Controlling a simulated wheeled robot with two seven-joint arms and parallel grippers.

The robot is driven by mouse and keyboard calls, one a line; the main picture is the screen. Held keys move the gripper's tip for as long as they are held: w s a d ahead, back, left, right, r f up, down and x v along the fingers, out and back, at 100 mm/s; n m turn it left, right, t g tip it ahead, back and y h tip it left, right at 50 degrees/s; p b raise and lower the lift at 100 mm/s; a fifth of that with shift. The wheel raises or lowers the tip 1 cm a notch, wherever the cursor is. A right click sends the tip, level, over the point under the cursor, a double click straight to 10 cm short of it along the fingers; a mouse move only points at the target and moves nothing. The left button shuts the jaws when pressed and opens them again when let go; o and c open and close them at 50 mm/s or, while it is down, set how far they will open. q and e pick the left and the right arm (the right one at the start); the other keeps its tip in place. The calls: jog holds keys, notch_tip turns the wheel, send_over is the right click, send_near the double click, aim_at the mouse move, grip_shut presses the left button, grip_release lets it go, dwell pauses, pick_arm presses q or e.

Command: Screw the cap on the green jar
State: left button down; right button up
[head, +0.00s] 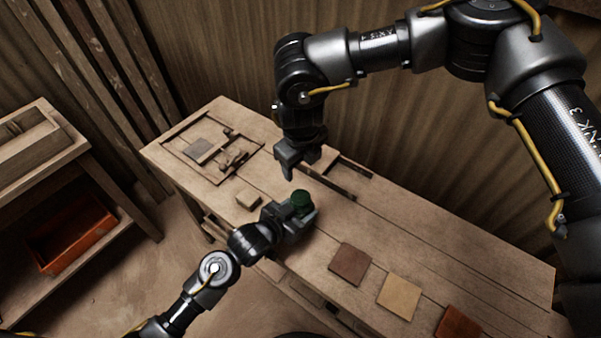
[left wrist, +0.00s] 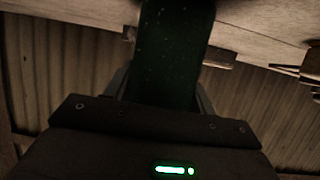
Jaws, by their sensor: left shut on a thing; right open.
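The green jar (head: 301,199) stands on the workbench near its front edge. My left gripper (head: 299,207) is shut around the jar from the front. In the left wrist view the dark green jar wall (left wrist: 172,55) fills the space between the fingers. My right gripper (head: 298,165) is open and points down, above and behind the jar, apart from it. I cannot make out a cap in either view, and whether the right gripper's jaws hide one cannot be told.
The workbench (head: 450,258) carries brown, tan and red tiles (head: 350,263) (head: 399,296) (head: 458,325) at right. A wooden block (head: 248,200) and a framed wooden fixture (head: 212,147) are at left. An orange bin (head: 75,234) sits on a shelf far left.

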aim_at(301, 198)
jog(key=n, duration=0.5)
jog(key=shift+s+d+f+g, duration=0.1)
jog(key=shift+s+f+g, duration=0.15)
jog(key=shift+f+g, duration=0.05)
jog(key=n, duration=0.5)
jog(key=shift+s+f+g, duration=0.2)
jog(key=shift+s+g, duration=0.1)
jog(key=n, duration=0.3)
jog(key=s+n, duration=0.1)
jog(key=n, duration=0.2)
jog(key=shift+g, duration=0.4)
jog(key=n, duration=0.4)
jog(key=shift+s, duration=0.25)
jog(key=shift+f, duration=0.15)
jog(key=shift+a+f, duration=0.2)
jog(key=shift+f, duration=3.7)
